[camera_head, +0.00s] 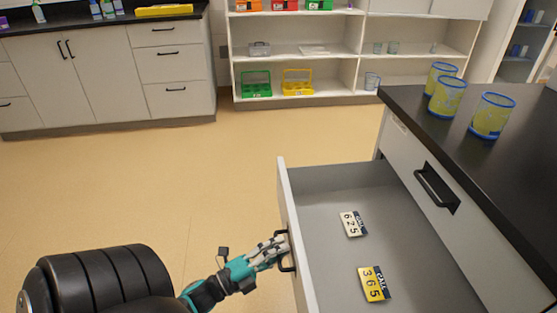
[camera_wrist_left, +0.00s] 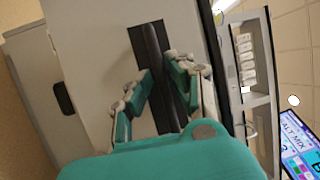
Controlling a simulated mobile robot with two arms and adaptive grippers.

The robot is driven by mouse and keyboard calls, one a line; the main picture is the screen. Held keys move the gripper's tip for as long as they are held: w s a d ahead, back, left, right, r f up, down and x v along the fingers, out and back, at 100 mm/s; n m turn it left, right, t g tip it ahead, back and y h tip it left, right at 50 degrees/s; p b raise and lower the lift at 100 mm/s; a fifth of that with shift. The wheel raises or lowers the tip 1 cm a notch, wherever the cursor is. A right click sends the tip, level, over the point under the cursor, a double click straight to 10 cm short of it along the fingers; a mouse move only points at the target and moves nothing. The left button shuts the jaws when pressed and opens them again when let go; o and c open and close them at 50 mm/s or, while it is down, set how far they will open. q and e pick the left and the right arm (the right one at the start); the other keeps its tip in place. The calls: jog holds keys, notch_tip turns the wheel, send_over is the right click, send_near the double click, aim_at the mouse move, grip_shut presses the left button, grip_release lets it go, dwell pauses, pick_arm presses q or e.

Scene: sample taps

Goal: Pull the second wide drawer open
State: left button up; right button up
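A wide grey drawer (camera_head: 400,235) stands pulled well out of the dark-topped counter unit in the head view. Its pale front panel (camera_head: 294,232) faces left and carries a black handle (camera_head: 285,262). My left gripper (camera_head: 284,245) is at this handle. In the left wrist view, the fingers of my left gripper (camera_wrist_left: 160,72) close in from both sides on the dark handle bar (camera_wrist_left: 152,45), with their tips against it. Two number cards lie inside the drawer, a white one (camera_head: 353,224) and a yellow one (camera_head: 374,284). My right gripper is not in view.
Several yellow-and-blue cups (camera_head: 491,116) stand on the black counter top (camera_head: 520,190). A closed front with a black handle (camera_head: 437,188) is beside the open drawer. Shelves (camera_head: 330,70) and cabinets (camera_head: 95,85) line the back. The floor (camera_head: 150,190) left of the drawer is clear.

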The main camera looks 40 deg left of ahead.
pick_arm(q)
jog(key=shift+r, duration=0.1)
jog(key=v, duration=1.2)
dwell(0.4)
